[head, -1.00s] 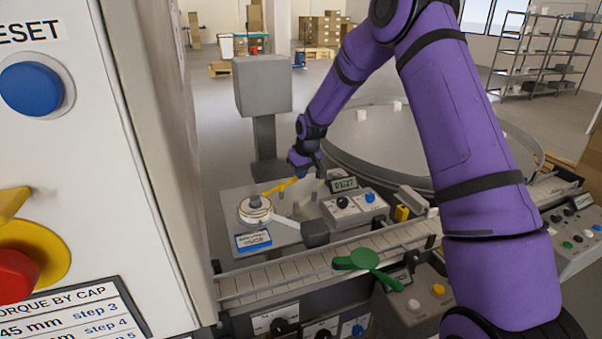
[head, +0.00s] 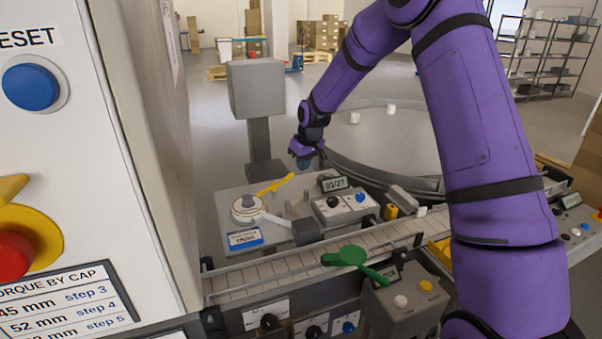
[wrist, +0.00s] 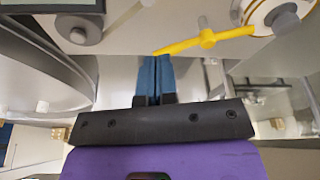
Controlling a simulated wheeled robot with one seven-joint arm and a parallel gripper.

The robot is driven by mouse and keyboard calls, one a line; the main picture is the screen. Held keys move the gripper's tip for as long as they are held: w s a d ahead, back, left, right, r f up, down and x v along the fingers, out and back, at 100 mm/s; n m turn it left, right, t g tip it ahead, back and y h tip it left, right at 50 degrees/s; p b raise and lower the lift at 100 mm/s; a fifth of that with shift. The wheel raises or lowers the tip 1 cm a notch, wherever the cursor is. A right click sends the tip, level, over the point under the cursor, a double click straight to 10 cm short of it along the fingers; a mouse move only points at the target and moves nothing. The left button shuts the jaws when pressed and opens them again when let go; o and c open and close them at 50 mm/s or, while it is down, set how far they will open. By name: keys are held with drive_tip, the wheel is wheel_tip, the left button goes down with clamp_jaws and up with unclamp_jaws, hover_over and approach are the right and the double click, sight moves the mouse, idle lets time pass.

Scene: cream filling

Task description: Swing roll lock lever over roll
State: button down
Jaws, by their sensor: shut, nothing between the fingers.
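The yellow lock lever (head: 275,184) lies on the grey label unit (head: 228,195), slanting from the white roll (head: 247,210) up to the right. In the wrist view the lever (wrist: 207,39) crosses a small pivot, and one end reaches the rim of the roll (wrist: 262,17). I cannot tell whether it overlaps the roll. My gripper (head: 304,164) is just beyond the lever's free end. In the wrist view its blue fingers (wrist: 155,68) are together with nothing between them, close to that free end; contact is unclear.
A control box with a display (head: 335,184) sits right of the lever. A grey post with a box head (head: 256,88) stands behind. The conveyor (head: 285,270) and a green lever (head: 345,256) are in front.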

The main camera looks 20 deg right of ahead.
drive_tip(key=shift+v, duration=2.6)
drive_tip(key=s+r+m+t+h, duration=0.1)
drive_tip(key=s+r, duration=1.7)
drive_tip(key=s, duration=0.3)
drive_tip(key=s+m+t, duration=0.1)
drive_tip(key=s+m, duration=0.1)
drive_tip(key=s, duration=2)
drive_tip(key=shift+s+r, duration=0.35)
drive_tip(key=shift+r, duration=0.1)
